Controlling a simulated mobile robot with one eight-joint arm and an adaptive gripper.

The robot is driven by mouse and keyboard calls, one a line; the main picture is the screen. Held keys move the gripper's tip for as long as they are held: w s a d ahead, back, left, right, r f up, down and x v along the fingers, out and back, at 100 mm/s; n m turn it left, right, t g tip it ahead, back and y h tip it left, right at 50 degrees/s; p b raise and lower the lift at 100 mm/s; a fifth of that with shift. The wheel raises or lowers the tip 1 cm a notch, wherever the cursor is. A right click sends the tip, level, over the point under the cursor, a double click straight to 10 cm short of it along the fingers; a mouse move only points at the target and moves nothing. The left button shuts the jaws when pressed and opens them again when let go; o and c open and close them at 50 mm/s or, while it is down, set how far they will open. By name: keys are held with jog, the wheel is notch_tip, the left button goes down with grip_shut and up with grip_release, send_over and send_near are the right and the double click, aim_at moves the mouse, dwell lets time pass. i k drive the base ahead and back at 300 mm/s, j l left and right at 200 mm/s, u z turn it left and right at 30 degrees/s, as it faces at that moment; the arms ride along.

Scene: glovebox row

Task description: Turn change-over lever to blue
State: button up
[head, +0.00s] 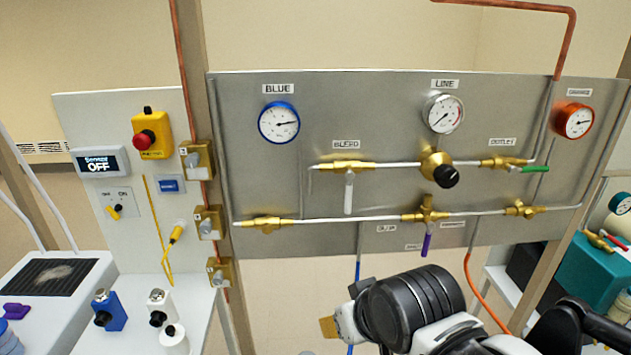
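The likely change-over lever is a purple handle (426,245) on a brass valve (425,211) in the lower pipe of the grey metal panel (335,115). The handle hangs almost straight down. Small labels sit left of, right of and below the valve, too small to read surely. A blue-rimmed gauge (279,122) under a BLUE sign is at the panel's upper left. An orange-rimmed gauge (572,121) is at its upper right. My gripper (330,327) is low in front of the panel, below and left of the lever and apart from it. Its fingers are mostly hidden, so its opening is unclear.
A white bleed lever (348,192), black regulator knob (445,176) and green outlet lever (534,169) are on the upper pipe. An orange hose (468,280) and a blue hose (357,270) hang below the panel. A wooden post (203,60) stands at its left.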

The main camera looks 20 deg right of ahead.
aim_at(430, 225)
jog(key=z, duration=1)
jog(key=i+l, duration=0.1)
jog(key=l, duration=0.35)
jog(key=i+l, duration=0.1)
jog(key=l, duration=0.35)
jog(key=i+l, duration=0.1)
jog(key=l, duration=0.35)
jog(key=z, duration=0.25)
jog(key=l+u, duration=0.1)
jog(key=u, duration=0.15)
